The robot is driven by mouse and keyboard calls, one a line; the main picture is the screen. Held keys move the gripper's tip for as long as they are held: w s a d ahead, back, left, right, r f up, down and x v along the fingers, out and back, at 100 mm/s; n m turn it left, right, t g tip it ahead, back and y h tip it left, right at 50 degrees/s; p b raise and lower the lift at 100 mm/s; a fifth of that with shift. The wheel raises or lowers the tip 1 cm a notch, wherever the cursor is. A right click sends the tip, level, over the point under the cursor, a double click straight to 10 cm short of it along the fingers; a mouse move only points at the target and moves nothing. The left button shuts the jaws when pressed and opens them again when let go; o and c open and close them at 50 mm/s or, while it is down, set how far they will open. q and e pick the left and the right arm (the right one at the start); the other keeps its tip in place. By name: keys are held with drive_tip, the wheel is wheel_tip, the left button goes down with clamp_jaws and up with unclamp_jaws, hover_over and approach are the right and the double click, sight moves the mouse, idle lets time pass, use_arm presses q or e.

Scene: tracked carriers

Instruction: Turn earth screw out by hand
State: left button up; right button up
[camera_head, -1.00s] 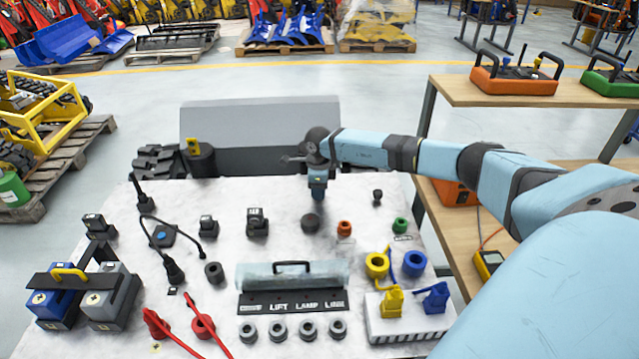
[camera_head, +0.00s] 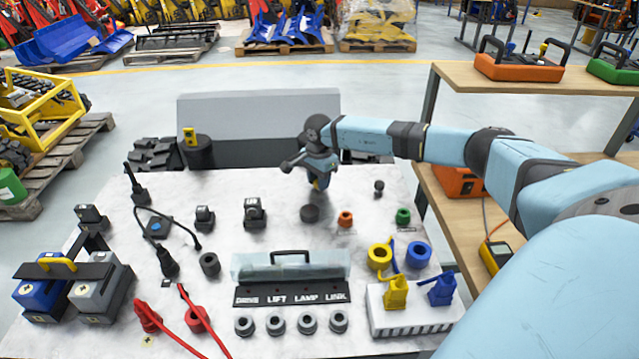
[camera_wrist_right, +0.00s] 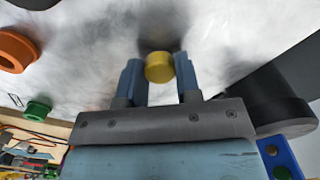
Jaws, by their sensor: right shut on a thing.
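My right gripper (camera_head: 318,178) is over the far part of the pale worktop (camera_head: 210,290), in front of the grey panel. In the right wrist view the right gripper (camera_wrist_right: 159,75) has its two blue fingers on either side of a round yellow knob (camera_wrist_right: 159,67), shut on it. I take this knob for the earth screw's head; its shaft is hidden. I cannot tell how far the screw is in. My left gripper is not in view.
A black round knob (camera_head: 310,213), an orange ring (camera_head: 345,218) and a green ring (camera_head: 403,216) lie near the gripper. A grey panel (camera_head: 260,120) stands behind. A wooden shelf (camera_head: 560,90) is at the right. Several sockets and plugs fill the near worktop.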

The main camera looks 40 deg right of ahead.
drive_tip(key=shift+f+n+b, duration=0.15)
drive_tip(key=shift+n+b, duration=0.2)
drive_tip(key=shift+n, duration=0.25)
drive_tip(key=n+b, duration=0.1)
drive_tip(key=n, duration=0.1)
drive_tip(key=shift+n, duration=0.4)
drive_tip(key=n+b, duration=0.1)
drive_tip(key=n, duration=0.2)
drive_tip(key=shift+n+b, duration=0.35)
drive_tip(key=shift+n, duration=1.05)
drive_tip(key=shift+n+b, duration=0.35)
drive_tip(key=shift+n, duration=0.35)
drive_tip(key=n+b, duration=0.1)
drive_tip(key=n, duration=0.3)
drive_tip(key=shift+f+n, duration=0.1)
drive_tip(key=shift+n, duration=0.2)
drive_tip(key=n+b, duration=0.1)
drive_tip(key=n, duration=0.2)
drive_tip(key=shift+n, duration=0.4)
